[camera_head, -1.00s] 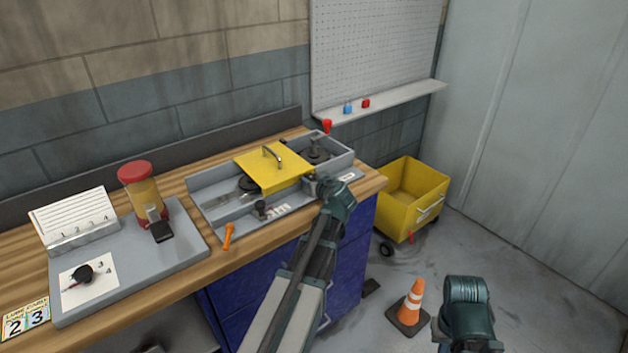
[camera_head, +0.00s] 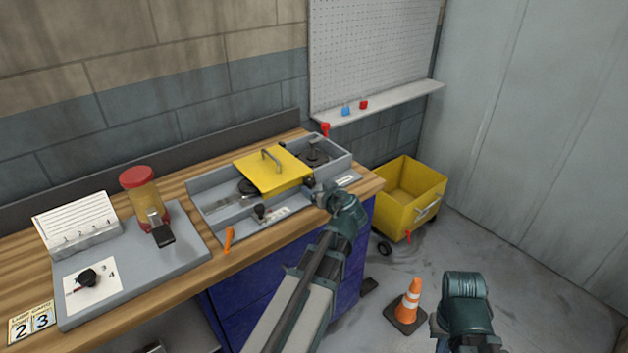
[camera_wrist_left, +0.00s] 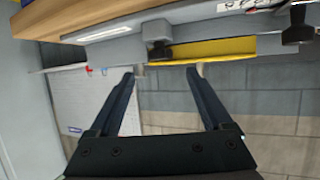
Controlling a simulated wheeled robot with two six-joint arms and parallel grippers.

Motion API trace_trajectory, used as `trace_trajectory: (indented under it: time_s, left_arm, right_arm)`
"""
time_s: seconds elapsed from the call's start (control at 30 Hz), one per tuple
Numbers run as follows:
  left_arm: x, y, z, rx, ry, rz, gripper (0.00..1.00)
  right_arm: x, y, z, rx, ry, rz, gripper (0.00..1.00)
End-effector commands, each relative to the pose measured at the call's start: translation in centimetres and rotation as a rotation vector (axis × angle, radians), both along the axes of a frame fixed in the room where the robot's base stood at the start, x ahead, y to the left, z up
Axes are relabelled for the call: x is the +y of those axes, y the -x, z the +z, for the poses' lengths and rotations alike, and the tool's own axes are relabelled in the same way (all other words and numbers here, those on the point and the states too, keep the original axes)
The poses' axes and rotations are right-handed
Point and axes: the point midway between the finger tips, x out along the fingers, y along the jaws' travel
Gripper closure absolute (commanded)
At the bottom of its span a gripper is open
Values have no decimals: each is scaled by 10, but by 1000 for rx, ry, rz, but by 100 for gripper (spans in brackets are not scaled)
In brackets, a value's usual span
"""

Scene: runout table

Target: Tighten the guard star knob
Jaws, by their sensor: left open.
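The yellow guard (camera_head: 262,171) with its bar handle lies over the middle of the grey tray-like unit on the bench. A dark knob (camera_head: 309,183), which looks like the guard star knob, sits at the guard's front right corner. In the left wrist view this knob (camera_wrist_left: 160,51) shows upside down beside the guard's yellow edge (camera_wrist_left: 215,47). My left gripper (camera_head: 319,191) is open just in front of the knob. In the left wrist view its two fingertips (camera_wrist_left: 163,71) are apart, with the knob just beyond the gap and nothing held. Whether the knob sits tight cannot be seen.
Another black knob (camera_head: 260,212) stands on the unit's front left part. An orange handle (camera_head: 228,239) is at its front left corner. A grey board (camera_head: 190,240) with a red-lidded jar (camera_head: 143,198) is left. A yellow cart (camera_head: 425,199) and cone (camera_head: 409,301) stand on the floor.

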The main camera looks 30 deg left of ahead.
Motion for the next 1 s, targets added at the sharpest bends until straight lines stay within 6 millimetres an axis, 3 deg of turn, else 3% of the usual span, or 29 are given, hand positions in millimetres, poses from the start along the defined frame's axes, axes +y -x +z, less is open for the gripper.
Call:
trace_trajectory:
  time_s: [0.2, 0.4, 0.87, 1.0]
  left_arm:
    - [-30, 29, 20, 0, 0, -2, 17]
    - [-44, 40, 26, 0, 0, -1, 17]
    - [-48, 42, 27, 0, 2, 2, 17]
    - [-48, 41, 34, 20, 46, 25, 17]
  right_arm:
    - [0, 0, 20, 0, 0, 0, 100]
    - [0, 0, 26, 0, 0, 0, 100]
    - [0, 0, 27, 0, 0, 0, 100]
    - [0, 0, 44, 0, 0, -1, 100]
